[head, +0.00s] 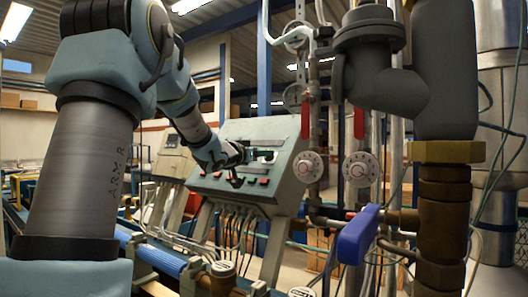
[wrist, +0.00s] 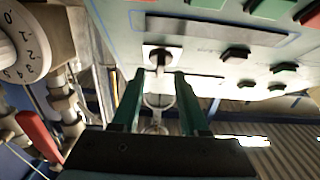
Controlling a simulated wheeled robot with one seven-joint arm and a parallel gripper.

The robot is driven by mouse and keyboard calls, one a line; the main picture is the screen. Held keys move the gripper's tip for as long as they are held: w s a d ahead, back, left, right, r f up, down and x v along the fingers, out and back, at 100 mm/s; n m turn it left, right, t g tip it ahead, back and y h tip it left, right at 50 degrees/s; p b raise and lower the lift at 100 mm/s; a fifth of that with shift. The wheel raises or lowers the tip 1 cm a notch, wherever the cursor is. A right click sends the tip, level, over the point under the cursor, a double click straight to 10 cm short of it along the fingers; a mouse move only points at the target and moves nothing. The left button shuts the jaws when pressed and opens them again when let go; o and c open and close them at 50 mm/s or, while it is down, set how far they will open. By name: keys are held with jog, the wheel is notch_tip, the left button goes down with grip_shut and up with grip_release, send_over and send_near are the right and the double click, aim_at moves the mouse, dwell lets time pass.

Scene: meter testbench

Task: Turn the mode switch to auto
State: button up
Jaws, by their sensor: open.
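The mode switch (wrist: 161,55) appears to be the small dark knob on a pale square plate in the wrist view. It is on the face of the grey control panel (head: 215,183). My gripper (wrist: 159,74) is open, with one green finger on each side of the switch's line, short of the panel face. Contact with the switch cannot be made out. A thin metal ring (wrist: 157,101) shows between the fingers. The switch's setting is not readable.
White numbered dials (head: 308,167), pipes and a blue-handled valve (head: 357,236) stand right of the panel in the head view. A red lever (wrist: 40,134) is near my gripper in the wrist view.

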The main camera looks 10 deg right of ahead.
jog(key=shift+w+d, duration=0.4)
grip_shut()
dwell(0.4)
